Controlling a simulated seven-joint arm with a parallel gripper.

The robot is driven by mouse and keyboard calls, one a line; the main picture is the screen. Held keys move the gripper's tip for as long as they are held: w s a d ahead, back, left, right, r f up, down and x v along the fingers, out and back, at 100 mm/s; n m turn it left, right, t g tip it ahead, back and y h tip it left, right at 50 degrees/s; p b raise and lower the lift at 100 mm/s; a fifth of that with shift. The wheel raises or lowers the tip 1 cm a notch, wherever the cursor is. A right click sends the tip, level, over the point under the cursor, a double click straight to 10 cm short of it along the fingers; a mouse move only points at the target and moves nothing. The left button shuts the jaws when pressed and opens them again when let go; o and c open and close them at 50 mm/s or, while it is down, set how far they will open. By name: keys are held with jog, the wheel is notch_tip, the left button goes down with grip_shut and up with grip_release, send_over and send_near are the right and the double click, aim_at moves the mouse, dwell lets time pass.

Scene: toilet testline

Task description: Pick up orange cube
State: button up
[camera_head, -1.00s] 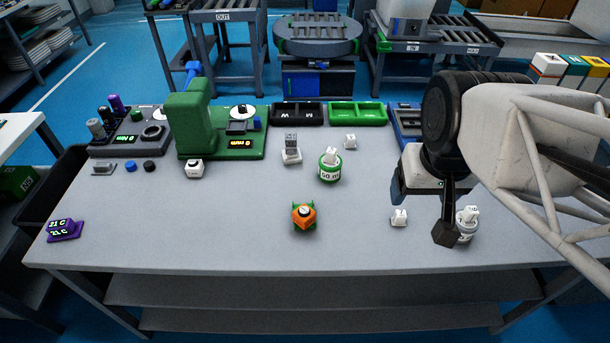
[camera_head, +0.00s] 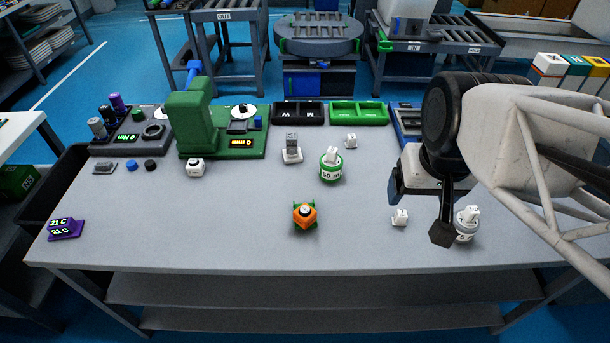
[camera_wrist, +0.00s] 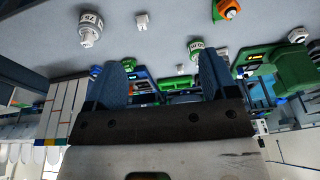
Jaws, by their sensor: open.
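The orange cube (camera_head: 305,215) sits in a green holder on the front middle of the grey table (camera_head: 200,235). It has a white and black round part on top. It also shows near the top right of the wrist view (camera_wrist: 227,9). My gripper (camera_head: 443,234) is over the right part of the table, well to the right of the cube. In the wrist view my gripper's two blue fingers (camera_wrist: 163,78) stand wide apart with nothing between them.
A white weight (camera_head: 466,224) and a small white piece (camera_head: 399,217) are near my gripper. A green-ringed weight (camera_head: 331,165) stands behind the cube. A green machine (camera_head: 192,120) and trays line the back. The table left of the cube is largely clear.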

jog(key=w+a+f+m+g+y, duration=0.1)
jog(key=w+a+f+m+y, duration=0.1)
jog(key=a+f+m+y, duration=0.45)
jog(key=m+t+y, duration=0.5)
jog(key=m, duration=0.8)
send_near(307, 213)
jog(key=s+a+r, duration=0.2)
jog(key=a+r, duration=0.2)
jog(key=a, duration=0.2)
jog(key=w+f+m+t, duration=0.1)
jog(key=f+m, duration=0.1)
jog(key=d+f+m+h, duration=0.1)
jog(key=m, duration=0.1)
jog(key=w+d+f+m+t, duration=0.1)
jog(key=f+m, duration=0.1)
jog(key=shift+w+f+t+h, duration=0.3)
jog(key=shift+w+h, duration=0.05)
jog(key=shift+w+d+f+m, duration=0.15)
jog(key=shift+f+m, duration=0.3)
jog(key=shift+m, duration=0.1)
jog(key=shift+x, duration=1.3)
